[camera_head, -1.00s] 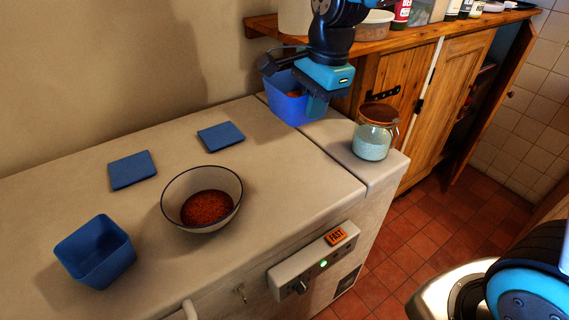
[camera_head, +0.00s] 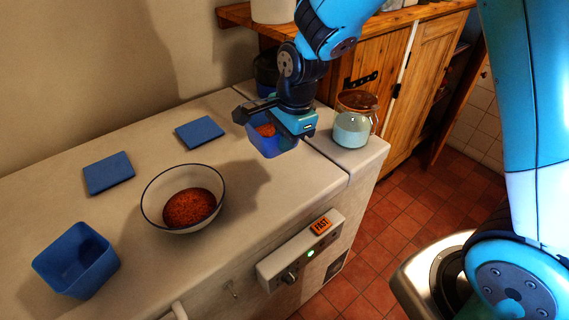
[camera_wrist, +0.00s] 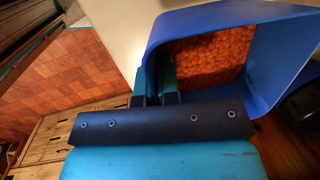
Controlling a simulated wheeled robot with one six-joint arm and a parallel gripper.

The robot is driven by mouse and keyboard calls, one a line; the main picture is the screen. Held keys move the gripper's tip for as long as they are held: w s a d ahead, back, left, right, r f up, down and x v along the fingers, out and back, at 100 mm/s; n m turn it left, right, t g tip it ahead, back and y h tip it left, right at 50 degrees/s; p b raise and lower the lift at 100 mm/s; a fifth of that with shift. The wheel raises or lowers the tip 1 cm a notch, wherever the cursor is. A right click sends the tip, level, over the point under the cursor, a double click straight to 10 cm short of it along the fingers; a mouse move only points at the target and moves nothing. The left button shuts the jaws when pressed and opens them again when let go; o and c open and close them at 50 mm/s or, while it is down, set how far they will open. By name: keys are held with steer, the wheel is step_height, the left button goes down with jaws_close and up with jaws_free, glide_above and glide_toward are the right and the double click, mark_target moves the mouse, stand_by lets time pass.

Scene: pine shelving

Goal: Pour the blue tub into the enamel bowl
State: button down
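My gripper (camera_head: 283,115) is shut on the wall of a blue tub (camera_head: 270,145), which holds orange-red grains. The wrist view shows the tub (camera_wrist: 262,22) close up, with one wall between the fingers (camera_wrist: 156,82) and the grains (camera_wrist: 205,60) inside. The tub hangs above the counter, to the right of the enamel bowl and apart from it. The enamel bowl (camera_head: 150,212) is white with a dark rim, stands upright on the counter and holds dark red grains (camera_head: 190,207). A second blue tub (camera_head: 72,262) stands at the left and looks empty.
Two flat blue squares (camera_head: 108,172) (camera_head: 199,132) lie on the counter behind the bowl. A glass jar (camera_head: 352,128) with a brown lid stands at the right end. A dark container (camera_head: 266,72) stands behind my gripper. A wooden cabinet (camera_head: 385,75) is beyond.

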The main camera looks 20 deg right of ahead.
steer(key=p, duration=0.1)
glide_above(282, 180)
steer(key=f, duration=0.7)
steer(key=shift+s+d+f, duration=0.15)
steer(key=shift+s+d, duration=0.1)
steer(key=shift+d, duration=0.05)
steer(key=shift+f, duration=0.1)
steer(key=shift+f, duration=0.1)
steer(key=shift+f, duration=0.3)
steer(key=c, duration=1.4)
jaws_free()
steer(key=shift+o, duration=0.2)
steer(key=shift+r, duration=0.1)
step_height(282, 180, up, 17)
steer(key=s+d+b, duration=0.2)
steer(key=b, duration=0.1)
steer(key=s+a+r+n+y, duration=0.1)
steer(key=s+a+n, duration=0.1)
steer(key=s+n, duration=0.8)
steer(key=s+a+r+n+g+y, duration=0.1)
steer(key=s+a+r+n, duration=0.1)
steer(key=s+n, duration=0.7)
steer(key=a+n, duration=0.1)
steer(key=n, duration=0.2)
steer(key=shift+s+r+y, duration=0.15)
steer(key=shift+s+y, duration=0.15)
steer(key=shift+s, duration=0.1)
